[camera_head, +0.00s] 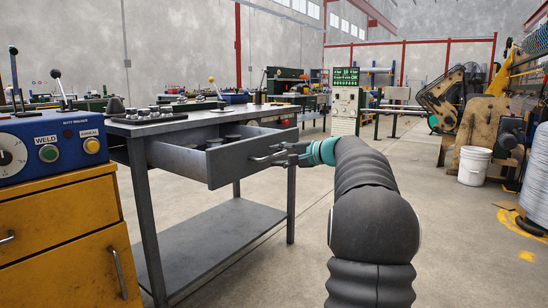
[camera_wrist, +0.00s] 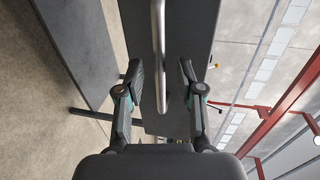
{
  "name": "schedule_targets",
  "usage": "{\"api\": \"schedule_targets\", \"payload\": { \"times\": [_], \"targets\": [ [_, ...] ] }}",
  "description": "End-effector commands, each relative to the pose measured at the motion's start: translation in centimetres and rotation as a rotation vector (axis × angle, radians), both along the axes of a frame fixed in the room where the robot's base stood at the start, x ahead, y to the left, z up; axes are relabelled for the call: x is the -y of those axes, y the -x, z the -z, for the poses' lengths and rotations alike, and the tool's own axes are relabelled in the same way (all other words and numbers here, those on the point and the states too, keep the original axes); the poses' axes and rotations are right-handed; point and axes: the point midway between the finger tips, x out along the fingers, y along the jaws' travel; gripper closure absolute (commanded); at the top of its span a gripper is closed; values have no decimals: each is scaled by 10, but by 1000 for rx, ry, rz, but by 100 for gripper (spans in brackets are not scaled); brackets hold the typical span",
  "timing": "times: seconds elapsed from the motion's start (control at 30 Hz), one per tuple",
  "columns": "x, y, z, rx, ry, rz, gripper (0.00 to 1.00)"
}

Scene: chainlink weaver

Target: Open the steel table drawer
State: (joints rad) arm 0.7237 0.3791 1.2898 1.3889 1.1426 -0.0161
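The steel table (camera_head: 190,122) has a grey drawer that stands partly pulled out, with dark round parts inside. The drawer front (camera_head: 232,163) faces my arm, and it also fills the upper middle of the wrist view (camera_wrist: 190,40). Its bar handle (camera_wrist: 160,60) runs between my two fingers in the wrist view. My gripper (camera_head: 275,154) is at the handle in the head view. In the wrist view my gripper (camera_wrist: 160,76) is open, one finger on each side of the handle, with gaps visible between the fingers and the bar.
A yellow cabinet (camera_head: 65,235) with a blue weld control box (camera_head: 50,150) stands at the left, close to the table. A lower shelf (camera_head: 210,235) spans the table legs. A white bucket (camera_head: 474,165) and machinery are at the right. The floor right of the table is mostly clear.

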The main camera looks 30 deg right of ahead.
Motion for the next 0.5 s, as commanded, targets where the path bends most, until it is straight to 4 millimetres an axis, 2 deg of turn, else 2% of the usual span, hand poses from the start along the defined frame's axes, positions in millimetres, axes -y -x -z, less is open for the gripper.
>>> {"api": "schedule_targets", "payload": {
  "times": [0.3,0.5],
  "targets": [
    [28,57,-13,0,0,4,63],
    [38,80,-18,0,1,3,63]
  ]
}}
